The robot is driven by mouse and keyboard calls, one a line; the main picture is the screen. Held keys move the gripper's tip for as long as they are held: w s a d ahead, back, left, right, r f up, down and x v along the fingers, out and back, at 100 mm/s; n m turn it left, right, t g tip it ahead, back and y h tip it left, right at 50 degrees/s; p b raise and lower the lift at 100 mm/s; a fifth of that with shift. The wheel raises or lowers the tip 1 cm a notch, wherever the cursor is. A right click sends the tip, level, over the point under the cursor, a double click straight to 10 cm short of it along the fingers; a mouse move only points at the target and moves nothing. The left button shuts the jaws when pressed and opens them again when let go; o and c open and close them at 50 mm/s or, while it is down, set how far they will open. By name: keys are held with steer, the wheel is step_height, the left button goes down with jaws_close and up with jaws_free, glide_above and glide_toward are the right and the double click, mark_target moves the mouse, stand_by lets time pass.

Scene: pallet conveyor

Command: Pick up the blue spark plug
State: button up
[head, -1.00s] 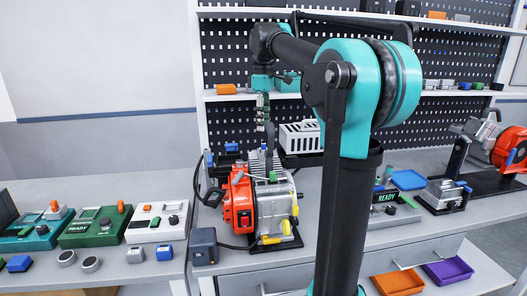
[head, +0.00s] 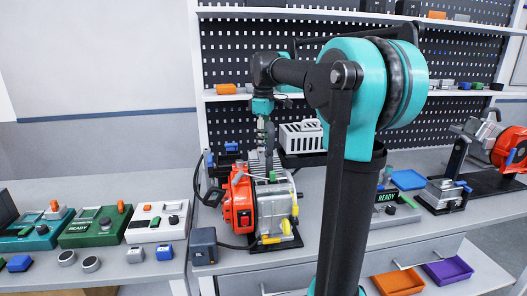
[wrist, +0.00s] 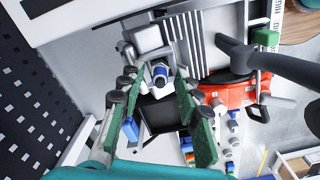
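My gripper (head: 267,160) points down over the top of the red and grey engine (head: 241,205). In the wrist view my gripper (wrist: 160,110) is open, with its green-padded fingers apart. A small blue plug-like part with a pale end, seemingly the blue spark plug (wrist: 160,73), shows in the gap between the fingers, near the grey engine block (wrist: 205,45). No contact with the fingers is visible. I cannot make out this part in the head view, where the gripper and engine top overlap.
A blue part on a dark stand (head: 231,148) is just left of my gripper. A white slotted box (head: 300,136) stands behind the engine. A black cable loops at the engine's left. Control boxes (head: 95,226) line the left bench; a second engine stands far right.

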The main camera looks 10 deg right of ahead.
jaws_close()
steer(key=shift+r, duration=0.1)
step_height(320, 180, up, 25)
stand_by(1.2)
